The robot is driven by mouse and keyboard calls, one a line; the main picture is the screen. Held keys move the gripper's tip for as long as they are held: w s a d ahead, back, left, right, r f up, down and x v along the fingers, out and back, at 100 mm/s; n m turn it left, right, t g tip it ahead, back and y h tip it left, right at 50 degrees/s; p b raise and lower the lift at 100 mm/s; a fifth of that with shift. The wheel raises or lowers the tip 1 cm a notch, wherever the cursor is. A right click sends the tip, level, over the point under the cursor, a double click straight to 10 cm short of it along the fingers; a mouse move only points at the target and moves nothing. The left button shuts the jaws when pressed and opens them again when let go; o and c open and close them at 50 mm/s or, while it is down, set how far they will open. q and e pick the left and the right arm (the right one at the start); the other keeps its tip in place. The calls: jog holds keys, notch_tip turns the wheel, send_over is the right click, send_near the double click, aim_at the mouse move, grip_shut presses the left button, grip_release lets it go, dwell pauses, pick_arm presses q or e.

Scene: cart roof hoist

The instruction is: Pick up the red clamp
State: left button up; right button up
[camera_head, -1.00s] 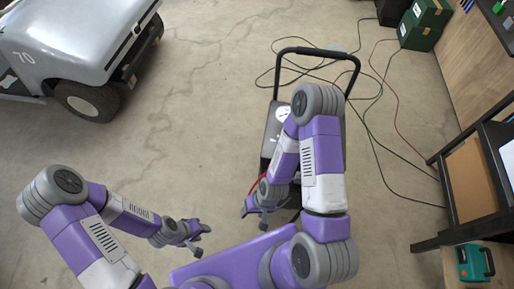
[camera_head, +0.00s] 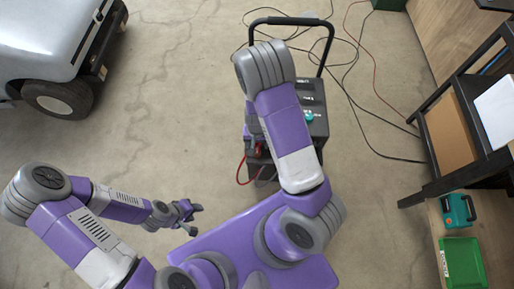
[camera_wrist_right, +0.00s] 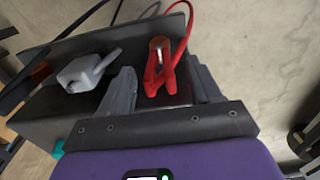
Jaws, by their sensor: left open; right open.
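The red clamp (camera_wrist_right: 160,78) sits at the dark wheeled unit (camera_head: 314,98) with the black push handle, and a red cable runs up from it in the right wrist view. My right gripper (camera_wrist_right: 160,68) is open, with one finger on each side of the clamp; whether they touch it I cannot tell. In the head view my right arm hides most of this gripper, and a small red part (camera_head: 259,148) shows beside the arm. My left gripper (camera_head: 190,214) is open and empty above the floor at the left.
A grey clamp-like piece (camera_wrist_right: 85,72) lies left of the red clamp. Cables (camera_head: 350,60) trail over the floor behind the unit. A black-framed rack (camera_head: 440,185) stands at right, with a teal case (camera_head: 458,210) and green bin (camera_head: 462,262). A vehicle (camera_head: 50,45) is at far left; floor between is clear.

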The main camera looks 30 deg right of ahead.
aim_at(257, 148)
notch_tip(257, 148, down, 4)
jog(key=shift+f+b, duration=0.1)
jog(key=shift+b, duration=0.6)
jog(key=shift+c, duration=0.4)
grip_shut()
